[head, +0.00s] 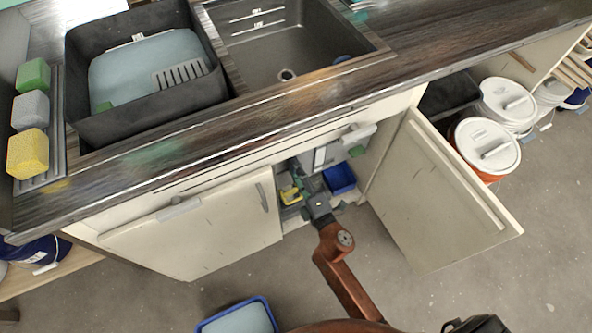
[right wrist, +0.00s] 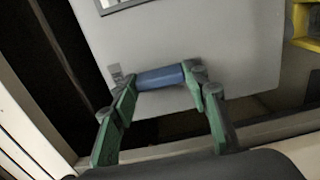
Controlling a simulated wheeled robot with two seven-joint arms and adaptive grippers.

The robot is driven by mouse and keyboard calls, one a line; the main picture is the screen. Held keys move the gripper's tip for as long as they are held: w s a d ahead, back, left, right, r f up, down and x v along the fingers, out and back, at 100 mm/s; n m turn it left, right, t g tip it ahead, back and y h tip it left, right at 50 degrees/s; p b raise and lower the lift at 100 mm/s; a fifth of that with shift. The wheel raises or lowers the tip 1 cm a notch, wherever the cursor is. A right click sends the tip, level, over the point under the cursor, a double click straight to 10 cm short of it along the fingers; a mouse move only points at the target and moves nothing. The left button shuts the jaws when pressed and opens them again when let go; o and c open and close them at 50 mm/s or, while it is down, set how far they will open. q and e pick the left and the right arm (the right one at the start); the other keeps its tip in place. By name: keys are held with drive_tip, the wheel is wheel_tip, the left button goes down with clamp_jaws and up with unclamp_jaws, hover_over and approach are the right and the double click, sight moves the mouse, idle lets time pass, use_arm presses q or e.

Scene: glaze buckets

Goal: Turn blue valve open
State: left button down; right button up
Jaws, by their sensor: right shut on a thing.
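The blue valve shows in the right wrist view as a short blue cylinder (right wrist: 160,77) lying across the face of a pale grey panel. My right gripper (right wrist: 162,82) is shut on it, with one green finger at each end. In the head view my right gripper (head: 310,187) reaches into the open cabinet under the sink, beside the grey-white box. The valve cannot be made out in the head view, where the gripper and the box are in the way. My left gripper is not in view.
A blue bin (head: 340,178) and a yellow object (head: 290,195) sit inside the cabinet. White-lidded buckets (head: 487,148) stand at right.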

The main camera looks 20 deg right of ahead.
drive_tip(key=shift+o, duration=0.2)
drive_tip(key=o, duration=1.1)
drive_tip(key=s, duration=0.7)
drive_tip(key=shift+s+d, duration=0.15)
drive_tip(key=shift+s, duration=0.05)
drive_tip(key=shift+f, duration=0.1)
